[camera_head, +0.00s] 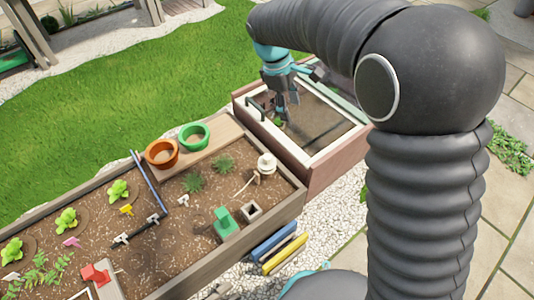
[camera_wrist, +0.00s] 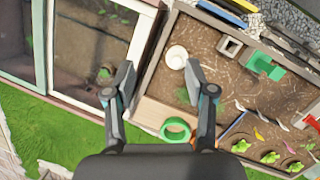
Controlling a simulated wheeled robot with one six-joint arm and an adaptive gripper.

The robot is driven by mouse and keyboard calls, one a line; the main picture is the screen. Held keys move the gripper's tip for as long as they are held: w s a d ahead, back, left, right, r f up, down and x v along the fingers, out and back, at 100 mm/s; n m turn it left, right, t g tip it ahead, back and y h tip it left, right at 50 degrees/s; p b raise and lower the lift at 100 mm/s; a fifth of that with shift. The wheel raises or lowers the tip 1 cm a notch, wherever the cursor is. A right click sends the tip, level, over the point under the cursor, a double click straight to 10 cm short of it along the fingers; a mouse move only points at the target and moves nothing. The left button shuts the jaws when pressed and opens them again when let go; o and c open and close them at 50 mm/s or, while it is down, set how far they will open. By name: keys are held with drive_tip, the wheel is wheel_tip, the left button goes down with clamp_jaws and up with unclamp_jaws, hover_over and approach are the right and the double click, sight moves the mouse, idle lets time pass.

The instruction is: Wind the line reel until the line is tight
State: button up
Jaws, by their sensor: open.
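The line reel appears to be the white round piece (camera_head: 267,163) near the back right corner of the soil-filled planter bed (camera_head: 226,265). It shows as a pale disc in the wrist view (camera_wrist: 176,57), between my fingers and nearer the right one. A thin tan piece (camera_head: 244,186) lies at its lower left; I cannot tell if it is line or crank. My gripper (camera_head: 286,107) is open and empty above the glass-topped box (camera_head: 308,153), up and to the right of the reel. Its spread fingers show in the wrist view (camera_wrist: 161,72). Line tension cannot be told.
Orange (camera_head: 162,153) and green (camera_head: 194,136) pots stand on the bed's back board. Blue and yellow bars (camera_head: 284,253) lie outside the front edge.

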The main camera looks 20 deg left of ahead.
sight(267, 156)
drive_tip(key=s+a+f+n+h+b, duration=0.1)
drive_tip(key=s+a+f+n+h, duration=0.2)
drive_tip(key=a+f, duration=0.75)
drive_tip(key=shift+n+y, duration=0.6)
drive_tip(key=shift+y, duration=0.1)
drive_tip(key=x, duration=0.4)
drive_tip(key=b+x, duration=0.1)
drive_tip(key=x, duration=0.3)
drive_tip(key=b+x, duration=0.1)
drive_tip(key=x, duration=0.4)
drive_tip(key=shift+w+a+f, duration=0.2)
drive_tip(key=shift+w+a, duration=0.05)
drive_tip(key=shift+a, duration=0.05)
clamp_jaws()
